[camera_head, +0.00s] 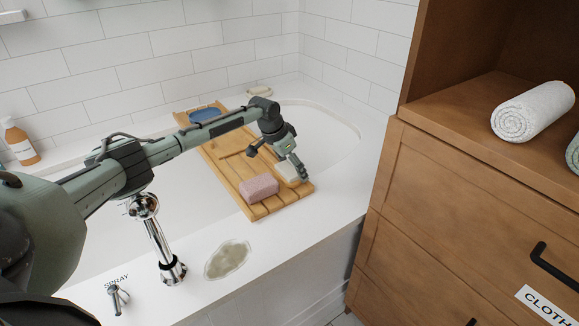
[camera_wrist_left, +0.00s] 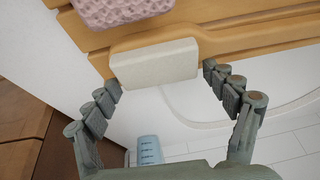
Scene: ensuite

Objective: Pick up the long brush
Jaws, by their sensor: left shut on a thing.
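The long brush shows a pale, block-shaped head (camera_wrist_left: 155,64), with a wooden strip that looks like its handle running right in the left wrist view. In the head view the pale head (camera_head: 286,171) is at the bath tray's right edge, partly hidden by the gripper. My left gripper (camera_head: 298,174) is shut on it; in the left wrist view its fingers (camera_wrist_left: 161,80) sit at the head's two ends. The brush is at the tray; I cannot tell whether it touches it. My right gripper is not in view.
The wooden tray (camera_head: 222,161) spans the white bathtub (camera_head: 332,128). A pink sponge (camera_head: 259,187) lies beside the brush head; a blue item (camera_head: 204,114) is at the tray's far end. A tap (camera_head: 158,238) and bottle (camera_head: 20,141) stand left. A wooden cabinet (camera_head: 458,205) is right.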

